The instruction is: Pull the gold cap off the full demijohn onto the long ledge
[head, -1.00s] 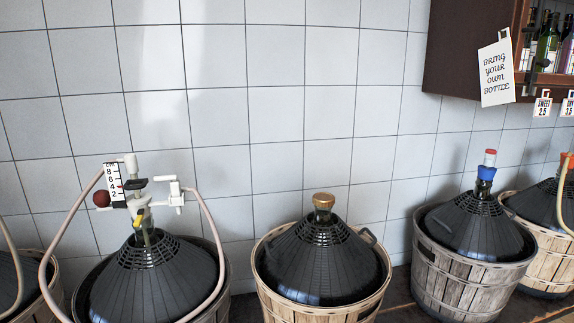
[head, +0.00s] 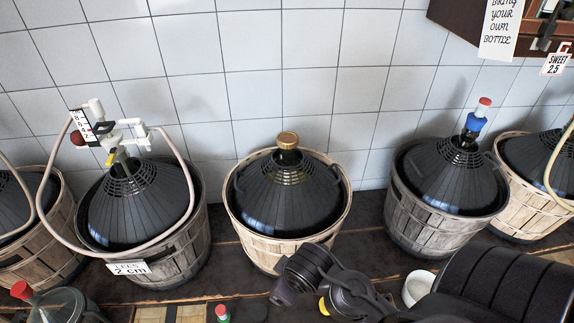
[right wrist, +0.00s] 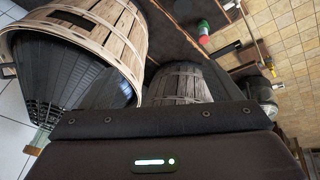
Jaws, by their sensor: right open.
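The gold cap (head: 287,140) sits on the neck of the dark, ribbed demijohn (head: 287,195) in the middle pale basket (head: 268,250). In the right wrist view this demijohn (right wrist: 75,75) shows at the upper left, with the cap (right wrist: 38,142) partly visible beyond my gripper body. My right gripper (head: 300,272) is in front of and below the basket's right side, apart from the cap. It is open and empty; its fingers are hard to make out. A long dark wooden ledge (head: 225,258) runs under the baskets. My left gripper is not in view.
A demijohn with tubing and a white tap (head: 115,135) stands left. A blue-and-red-topped demijohn (head: 455,180) stands right. A glass jug with a red cap (head: 50,305), a small green-and-red item (head: 222,313) and a white bowl (head: 418,287) are in front.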

